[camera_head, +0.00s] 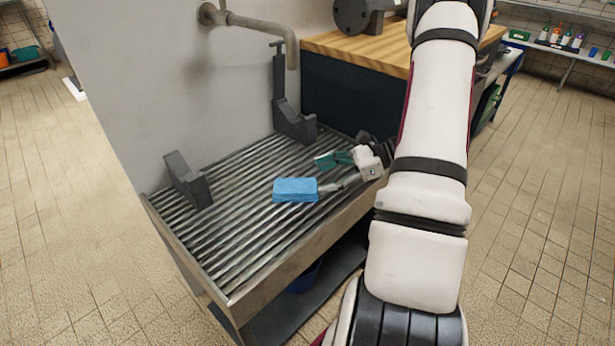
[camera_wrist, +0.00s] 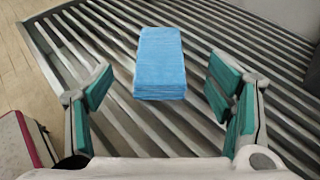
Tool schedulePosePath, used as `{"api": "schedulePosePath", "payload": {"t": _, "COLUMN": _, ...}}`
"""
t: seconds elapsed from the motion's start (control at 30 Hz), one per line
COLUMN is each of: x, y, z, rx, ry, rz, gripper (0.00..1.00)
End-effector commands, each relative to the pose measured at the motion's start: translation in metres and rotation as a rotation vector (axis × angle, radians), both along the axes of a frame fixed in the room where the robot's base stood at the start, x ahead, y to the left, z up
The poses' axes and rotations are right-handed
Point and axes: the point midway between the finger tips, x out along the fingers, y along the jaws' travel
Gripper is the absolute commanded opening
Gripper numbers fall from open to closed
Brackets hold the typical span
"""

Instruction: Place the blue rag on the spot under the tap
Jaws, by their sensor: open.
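The blue rag (camera_head: 296,190) is a folded, flat block lying on the slatted metal rack of the bench. In the wrist view the rag (camera_wrist: 160,62) lies ahead of and between the fingers. My gripper (camera_head: 330,174) is open, with green pads on its fingers, and is just to the right of the rag in the head view. In the wrist view my gripper (camera_wrist: 158,95) is empty, and neither finger touches the rag. The tap (camera_head: 291,55) sticks out from the grey wall above the back of the rack. No distinct spot under it can be made out.
The slatted rack (camera_head: 225,245) has bare room to the left and front. Dark upright brackets stand on it at the back (camera_head: 290,115) and left (camera_head: 188,180). A wooden-topped bench (camera_head: 350,50) adjoins behind. Tiled floor surrounds it.

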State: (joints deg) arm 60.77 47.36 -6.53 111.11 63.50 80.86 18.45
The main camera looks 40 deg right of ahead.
Motion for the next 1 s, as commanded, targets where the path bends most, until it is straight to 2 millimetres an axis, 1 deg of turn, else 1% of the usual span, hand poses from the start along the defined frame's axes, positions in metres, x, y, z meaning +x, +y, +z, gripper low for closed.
{"api": "schedulePosePath", "payload": {"t": 0.03, "x": -0.007, "y": -0.007, "z": 0.005, "rx": 0.000, "ry": 0.000, "rz": -0.001, "gripper": 0.74}}
{"api": "schedulePosePath", "payload": {"t": 0.1, "x": -0.013, "y": -0.014, "z": 0.009, "rx": -0.001, "ry": -0.001, "rz": -0.002, "gripper": 0.74}}
{"api": "schedulePosePath", "payload": {"t": 0.3, "x": -0.025, "y": -0.026, "z": 0.016, "rx": 0.000, "ry": 0.000, "rz": 0.001, "gripper": 0.74}}
{"api": "schedulePosePath", "payload": {"t": 0.37, "x": -0.025, "y": -0.025, "z": 0.020, "rx": -0.008, "ry": -0.002, "rz": 0.015, "gripper": 0.74}}
{"api": "schedulePosePath", "payload": {"t": 0.47, "x": -0.019, "y": -0.009, "z": 0.037, "rx": -0.042, "ry": -0.013, "rz": 0.081, "gripper": 0.74}}
{"api": "schedulePosePath", "payload": {"t": 0.57, "x": -0.010, "y": 0.024, "z": 0.067, "rx": -0.110, "ry": -0.034, "rz": 0.208, "gripper": 0.74}}
{"api": "schedulePosePath", "payload": {"t": 0.6, "x": -0.008, "y": 0.041, "z": 0.081, "rx": -0.145, "ry": -0.045, "rz": 0.272, "gripper": 0.74}}
{"api": "schedulePosePath", "payload": {"t": 0.67, "x": -0.007, "y": 0.067, "z": 0.101, "rx": -0.200, "ry": -0.063, "rz": 0.372, "gripper": 0.74}}
{"api": "schedulePosePath", "payload": {"t": 0.7, "x": -0.009, "y": 0.085, "z": 0.114, "rx": -0.237, "ry": -0.076, "rz": 0.441, "gripper": 0.74}}
{"api": "schedulePosePath", "payload": {"t": 0.73, "x": -0.010, "y": 0.098, "z": 0.123, "rx": -0.265, "ry": -0.085, "rz": 0.490, "gripper": 0.74}}
{"api": "schedulePosePath", "payload": {"t": 0.8, "x": -0.017, "y": 0.128, "z": 0.142, "rx": -0.329, "ry": -0.109, "rz": 0.608, "gripper": 0.74}}
{"api": "schedulePosePath", "payload": {"t": 0.87, "x": -0.025, "y": 0.153, "z": 0.157, "rx": -0.386, "ry": -0.131, "rz": 0.709, "gripper": 0.74}}
{"api": "schedulePosePath", "payload": {"t": 0.9, "x": -0.032, "y": 0.168, "z": 0.166, "rx": -0.423, "ry": -0.147, "rz": 0.774, "gripper": 0.74}}
{"api": "schedulePosePath", "payload": {"t": 0.97, "x": -0.044, "y": 0.190, "z": 0.178, "rx": -0.481, "ry": -0.172, "rz": 0.872, "gripper": 0.74}}
{"api": "schedulePosePath", "payload": {"t": 1.0, "x": -0.053, "y": 0.204, "z": 0.185, "rx": -0.519, "ry": -0.188, "rz": 0.937, "gripper": 0.74}}
